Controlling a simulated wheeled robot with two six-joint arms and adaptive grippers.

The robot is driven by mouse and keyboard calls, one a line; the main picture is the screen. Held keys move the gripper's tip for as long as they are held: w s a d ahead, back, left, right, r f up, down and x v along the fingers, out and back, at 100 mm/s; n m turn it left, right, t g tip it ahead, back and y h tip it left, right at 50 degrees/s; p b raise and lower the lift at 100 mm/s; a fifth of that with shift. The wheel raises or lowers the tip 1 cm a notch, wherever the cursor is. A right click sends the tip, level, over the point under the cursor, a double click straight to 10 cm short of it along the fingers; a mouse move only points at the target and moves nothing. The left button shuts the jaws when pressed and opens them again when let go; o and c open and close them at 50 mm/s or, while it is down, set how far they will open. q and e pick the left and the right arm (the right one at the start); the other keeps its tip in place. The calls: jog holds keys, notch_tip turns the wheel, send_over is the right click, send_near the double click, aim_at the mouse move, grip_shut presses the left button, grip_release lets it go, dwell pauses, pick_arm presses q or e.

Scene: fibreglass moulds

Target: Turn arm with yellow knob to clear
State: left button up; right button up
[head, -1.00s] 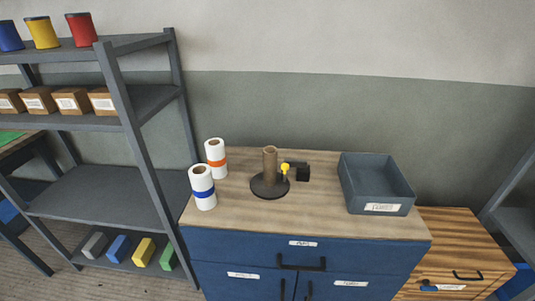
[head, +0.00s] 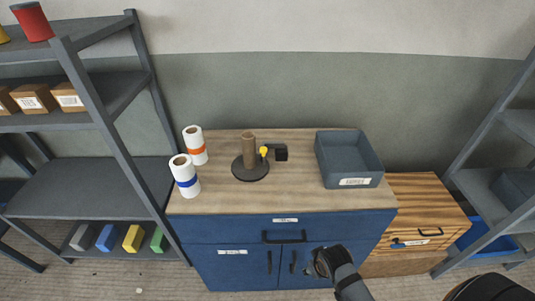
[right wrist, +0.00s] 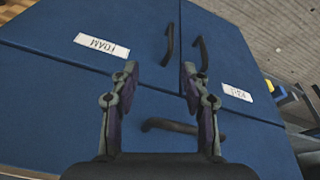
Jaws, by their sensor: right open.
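A brown upright post stands on a round dark base (head: 250,174) on the cabinet's wooden top in the head view. A small yellow knob (head: 264,152) sits just right of the post, by a short black arm with a dark block (head: 281,152) at its end. My right gripper (head: 318,262) is low in front of the blue cabinet's doors, below and right of the knob and apart from it. In the right wrist view its two fingers (right wrist: 158,80) are spread with nothing between them. My left gripper is out of view.
Two white rolls, one with an orange band (head: 195,147) and one with a blue band (head: 185,179), stand left of the post. A grey bin (head: 358,182) stands right. The blue cabinet (head: 225,228) has protruding black handles. Shelving rises at left.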

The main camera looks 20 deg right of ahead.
jog(key=w+a+r+n+t+y+p, duration=0.15)
jog(key=w+r, duration=0.25)
jog(key=r, duration=0.5)
jog(key=n+t+y, duration=0.3)
jog(key=t+y, duration=0.3)
jog(key=t, duration=0.1)
send_near(266, 150)
jog(key=p+x, duration=0.2)
jog(key=x, duration=0.7)
jog(key=shift+a, duration=0.1)
grip_shut()
